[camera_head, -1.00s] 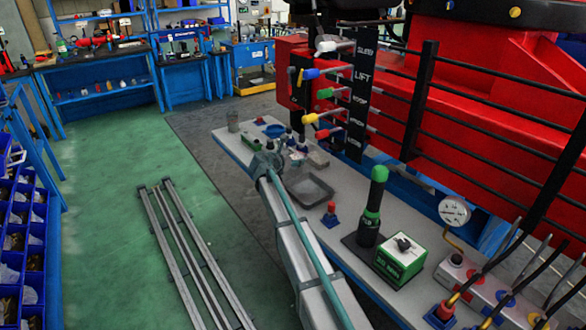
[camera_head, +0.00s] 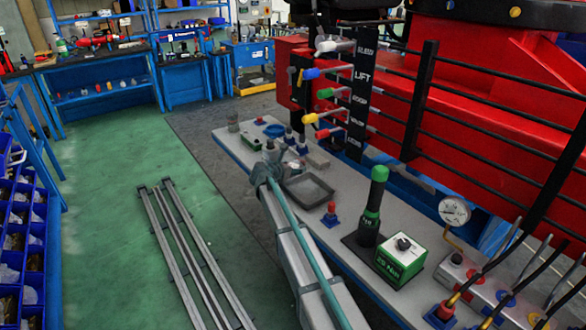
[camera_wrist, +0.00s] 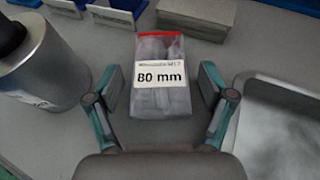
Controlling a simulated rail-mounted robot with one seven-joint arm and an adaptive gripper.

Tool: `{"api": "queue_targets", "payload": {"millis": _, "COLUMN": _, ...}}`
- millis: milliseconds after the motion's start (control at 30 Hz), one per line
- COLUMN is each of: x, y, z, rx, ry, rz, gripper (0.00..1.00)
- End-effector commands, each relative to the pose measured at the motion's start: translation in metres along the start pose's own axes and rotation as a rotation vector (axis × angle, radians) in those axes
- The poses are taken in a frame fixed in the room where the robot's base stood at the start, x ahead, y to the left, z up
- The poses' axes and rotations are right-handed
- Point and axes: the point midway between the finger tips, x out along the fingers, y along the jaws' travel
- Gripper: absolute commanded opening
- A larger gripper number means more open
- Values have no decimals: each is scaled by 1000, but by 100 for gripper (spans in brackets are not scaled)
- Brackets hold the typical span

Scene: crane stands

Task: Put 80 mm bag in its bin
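The 80 mm bag (camera_wrist: 160,102) is a clear bag with a red top edge and a white "80 mm" label. It lies on the grey bench top in the wrist view. My gripper (camera_wrist: 161,80) is open around it, with one finger on each side and a visible gap to both. In the head view my gripper (camera_head: 270,152) is low over the bench's far part, and I cannot make out the bag clearly there. Small blue bins with pale labels (camera_wrist: 112,17) stand beyond the bag in the wrist view; their labels are not readable.
A metal cylinder (camera_wrist: 45,58) stands left of my gripper. A grey shallow tray (camera_head: 307,189) lies close on the right. A red-topped blue piece (camera_head: 330,214), a green torque tester (camera_head: 400,260) and coloured levers (camera_head: 318,116) are along the bench. Blue bins (camera_head: 20,214) fill a rack at left.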

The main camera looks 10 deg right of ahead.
Motion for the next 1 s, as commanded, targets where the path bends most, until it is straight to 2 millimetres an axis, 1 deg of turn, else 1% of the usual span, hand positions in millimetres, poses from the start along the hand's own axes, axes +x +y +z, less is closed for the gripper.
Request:
{"api": "queue_targets", "payload": {"millis": 267, "x": 0, "y": 0, "z": 1, "rx": 0, "ry": 0, "rz": 0, "gripper": 82}}
{"api": "queue_targets", "payload": {"millis": 367, "x": -5, "y": 0, "z": 3, "rx": 0, "ry": 0, "rz": 1, "gripper": 82}}
{"api": "queue_targets", "payload": {"millis": 467, "x": -18, "y": -1, "z": 2, "rx": 0, "ry": 0, "rz": 1, "gripper": 82}}
{"api": "queue_targets", "payload": {"millis": 567, "x": -35, "y": -1, "z": 3, "rx": 1, "ry": -1, "rz": 2, "gripper": 82}}
{"api": "queue_targets", "payload": {"millis": 800, "x": -82, "y": -1, "z": 2, "rx": 0, "ry": 0, "rz": 1, "gripper": 82}}
{"api": "queue_targets", "payload": {"millis": 900, "x": -98, "y": -1, "z": 3, "rx": 0, "ry": 0, "rz": 2, "gripper": 82}}
{"api": "queue_targets", "payload": {"millis": 1000, "x": -110, "y": -1, "z": 3, "rx": 0, "ry": 0, "rz": 1, "gripper": 82}}
